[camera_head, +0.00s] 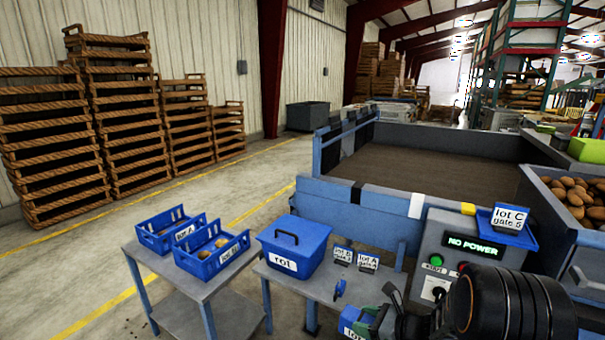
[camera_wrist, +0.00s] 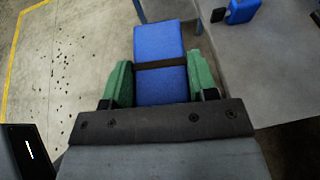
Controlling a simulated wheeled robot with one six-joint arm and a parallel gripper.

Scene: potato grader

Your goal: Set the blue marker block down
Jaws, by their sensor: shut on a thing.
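The blue marker block (camera_wrist: 160,42) is between the green fingertips of my gripper (camera_wrist: 160,85) in the wrist view, with a dark band across it. In the head view my gripper (camera_head: 372,318) is at the bottom, near the front edge of the grey table (camera_head: 312,284). The block (camera_head: 351,318) shows there with a white label too small to read. In the wrist view floor lies left of the block and the grey table top (camera_wrist: 275,65) lies to its right. I cannot tell the block's height or whether it touches anything.
On the grey table stand a blue lidded "rot" bin (camera_head: 293,245), two small lot markers (camera_head: 343,254) (camera_head: 368,261) and a small blue item (camera_head: 340,289). A lower table at left holds blue crates (camera_head: 170,230). The "NO POWER" panel (camera_head: 473,245) stands at right, with a lot C marker (camera_head: 510,218) on top.

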